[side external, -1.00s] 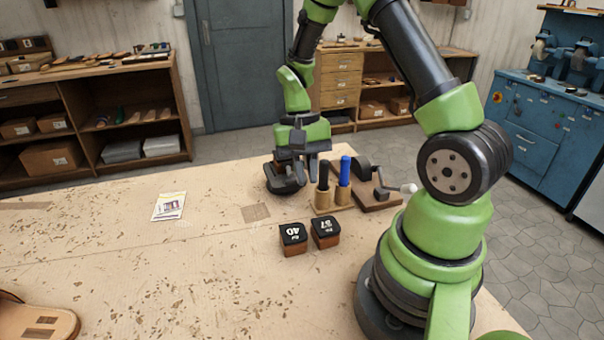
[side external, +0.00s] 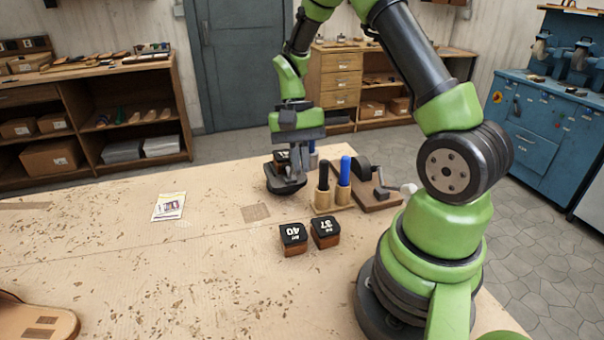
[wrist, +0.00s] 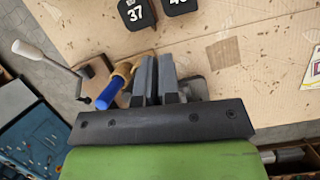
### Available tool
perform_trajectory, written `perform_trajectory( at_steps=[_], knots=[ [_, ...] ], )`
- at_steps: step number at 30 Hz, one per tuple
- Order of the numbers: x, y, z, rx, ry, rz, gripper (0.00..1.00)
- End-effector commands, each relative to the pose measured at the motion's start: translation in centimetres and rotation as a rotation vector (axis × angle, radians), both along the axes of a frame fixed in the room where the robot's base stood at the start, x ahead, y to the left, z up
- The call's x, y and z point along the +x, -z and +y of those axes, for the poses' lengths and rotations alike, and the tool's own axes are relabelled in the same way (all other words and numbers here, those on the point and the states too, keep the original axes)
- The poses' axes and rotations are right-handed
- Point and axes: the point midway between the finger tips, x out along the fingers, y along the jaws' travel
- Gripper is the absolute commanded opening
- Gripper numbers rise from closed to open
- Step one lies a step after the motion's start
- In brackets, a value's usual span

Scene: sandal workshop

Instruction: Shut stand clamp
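A dark stand with a rounded base (side external: 287,188) is at the far end of the bench in the side view. I take it for the stand with the clamp. My gripper (side external: 291,172) points down right over it, and its fingers hide much of the stand's top. In the wrist view the two fingers of my gripper (wrist: 157,57) are close together with only a narrow gap and nothing visible between them. A dark part of the stand (wrist: 195,88) shows beside the fingers. I cannot make out the clamp's position or whether a finger touches it.
A rack with a blue-handled tool (side external: 345,168) and a black-handled tool (side external: 323,177) stands close by. Beyond it is a board (side external: 378,203) with a white-knobbed crank (side external: 408,189). Blocks marked 40 (side external: 293,238) and 37 (side external: 325,232) sit nearer. A paper card (side external: 169,206) lies left.

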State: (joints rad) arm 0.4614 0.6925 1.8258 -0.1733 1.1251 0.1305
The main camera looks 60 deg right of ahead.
Motion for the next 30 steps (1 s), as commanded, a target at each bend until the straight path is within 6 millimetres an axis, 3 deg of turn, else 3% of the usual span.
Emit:
perform_trajectory(
  at_steps=[1, 14, 30],
  knots=[
    [4.3, 1.3, -4.8, -0.227, -0.202, -0.274, 0.0],
    [4.9, 0.8, -5.5, -0.227, -0.203, -0.274, 0.0],
    [4.4, -4.9, -5.0, -0.237, -0.204, -0.286, 0.0]
  ],
)
